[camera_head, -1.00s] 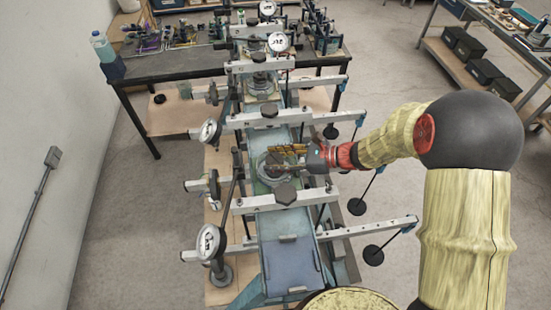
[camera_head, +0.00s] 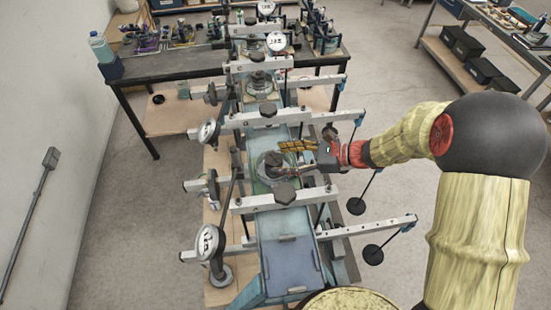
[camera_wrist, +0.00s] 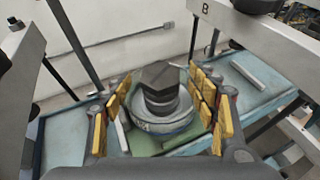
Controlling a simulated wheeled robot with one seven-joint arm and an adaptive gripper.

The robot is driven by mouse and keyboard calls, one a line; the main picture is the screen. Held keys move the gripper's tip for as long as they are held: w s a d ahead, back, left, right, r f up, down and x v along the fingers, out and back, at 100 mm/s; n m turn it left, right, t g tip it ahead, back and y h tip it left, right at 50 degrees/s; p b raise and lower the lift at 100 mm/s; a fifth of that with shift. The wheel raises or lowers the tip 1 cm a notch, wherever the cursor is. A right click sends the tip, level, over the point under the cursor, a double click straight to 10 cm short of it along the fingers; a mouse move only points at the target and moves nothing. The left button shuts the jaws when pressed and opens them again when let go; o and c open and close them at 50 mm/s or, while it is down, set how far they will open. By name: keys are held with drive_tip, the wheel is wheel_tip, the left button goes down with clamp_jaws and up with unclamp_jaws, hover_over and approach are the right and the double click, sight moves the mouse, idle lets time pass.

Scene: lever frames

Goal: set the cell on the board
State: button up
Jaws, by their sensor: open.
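The cell (camera_head: 272,165) is a round, pale-rimmed body with a dark six-sided knob on top. It stands upright on the bench between two white lever beams. In the wrist view the cell (camera_wrist: 162,122) rests over a green board (camera_wrist: 182,143), which shows at its front and right; the cell's underside is hidden. My gripper (camera_head: 297,147) is open at the right of the cell in the head view, its yellow pads apart. In the wrist view my gripper (camera_wrist: 163,105) has one pad set on each side of the cell, with visible gaps and no clear contact.
A white lever beam (camera_head: 278,200) crosses in front of the cell and another (camera_head: 262,118) behind it. Dial gauges (camera_head: 210,242) stand along the left. Another similar cell (camera_head: 259,82) sits farther back.

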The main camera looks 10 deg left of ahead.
drive_tip(key=v, duration=0.8)
drive_tip(key=shift+d+b, duration=0.35)
drive_tip(key=shift+r, duration=0.2)
